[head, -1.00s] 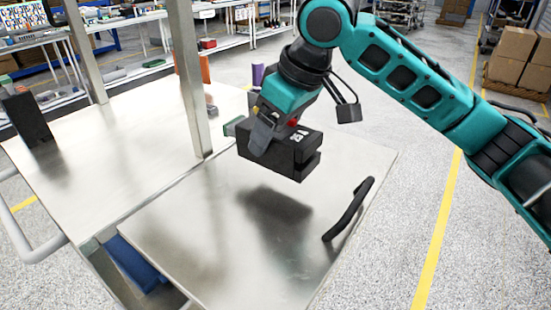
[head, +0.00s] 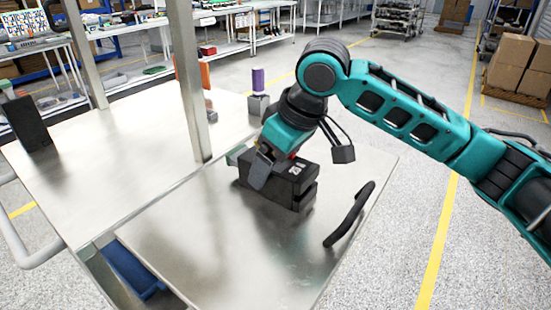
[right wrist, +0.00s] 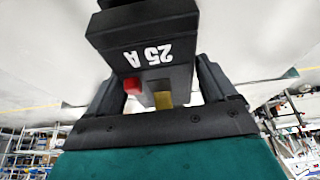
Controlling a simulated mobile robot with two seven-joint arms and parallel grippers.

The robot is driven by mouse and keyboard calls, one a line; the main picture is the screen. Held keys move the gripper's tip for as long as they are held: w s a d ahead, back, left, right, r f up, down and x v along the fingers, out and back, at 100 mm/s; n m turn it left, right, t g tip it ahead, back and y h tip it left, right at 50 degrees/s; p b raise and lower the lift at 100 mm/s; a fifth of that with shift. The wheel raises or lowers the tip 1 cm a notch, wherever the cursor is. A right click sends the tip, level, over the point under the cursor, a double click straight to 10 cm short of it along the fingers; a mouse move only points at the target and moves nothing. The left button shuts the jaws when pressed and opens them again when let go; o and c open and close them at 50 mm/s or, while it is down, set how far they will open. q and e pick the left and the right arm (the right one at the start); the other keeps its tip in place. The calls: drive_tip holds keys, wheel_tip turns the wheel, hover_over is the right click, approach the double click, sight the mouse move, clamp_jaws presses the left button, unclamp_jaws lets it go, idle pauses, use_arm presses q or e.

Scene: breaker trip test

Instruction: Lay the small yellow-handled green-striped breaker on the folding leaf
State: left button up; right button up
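The breaker (head: 285,185) is a black block with "25 A" lettering, and a small green part shows at its left end in the head view. In the right wrist view the breaker (right wrist: 140,30) shows a red button and a yellow handle (right wrist: 163,99) between the fingers. My right gripper (head: 262,170) is shut on it; its fingers (right wrist: 160,85) lie on both sides. The breaker lies level on, or just above, the metal folding leaf (head: 210,240); I cannot tell if it touches. My left gripper is out of view.
A metal post (head: 190,80) rises behind the leaf. A black handle (head: 350,215) stands at the leaf's right edge. A dark block (head: 27,122) is on the main table at left. A purple cylinder (head: 258,80) stands behind. The leaf's front is clear.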

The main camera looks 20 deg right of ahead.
drive_tip(key=shift+o, duration=1.2)
drive_tip(key=p+v, duration=0.1)
drive_tip(key=v, duration=1.1)
drive_tip(key=shift+r+p, duration=0.15)
drive_tip(key=shift+p, duration=0.15)
